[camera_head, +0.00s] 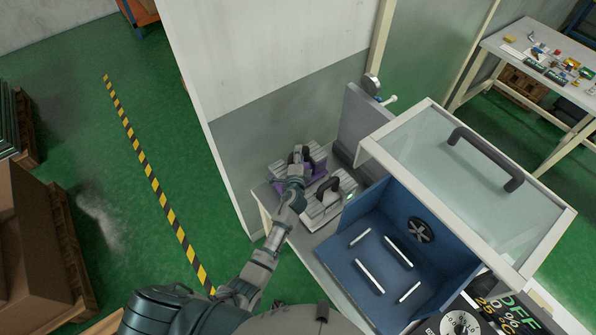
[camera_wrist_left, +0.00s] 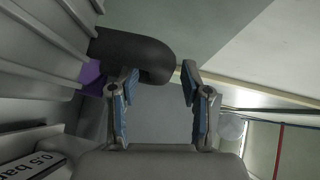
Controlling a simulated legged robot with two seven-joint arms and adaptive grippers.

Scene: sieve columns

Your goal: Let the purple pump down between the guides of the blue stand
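The purple pump (camera_head: 317,168) is at the back of a light bench in the head view, partly hidden by my left gripper (camera_head: 297,155). In the left wrist view, a small purple patch (camera_wrist_left: 93,74) shows beside a thick black handle (camera_wrist_left: 135,52). My left gripper (camera_wrist_left: 160,78) has its fingers apart, and the rounded handle end lies near and partly between the fingertips. I cannot tell whether they touch it. The blue stand (camera_head: 361,286) is to the right, with white guide strips (camera_head: 370,276) on its floor. My right gripper is not in view.
A grey unit with a black handle (camera_head: 327,189) stands between the purple pump and the stand. A clear-topped cover with a dark handle (camera_head: 486,158) rises behind and right of the stand. A grey wall panel (camera_head: 270,130) stands close behind my left gripper.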

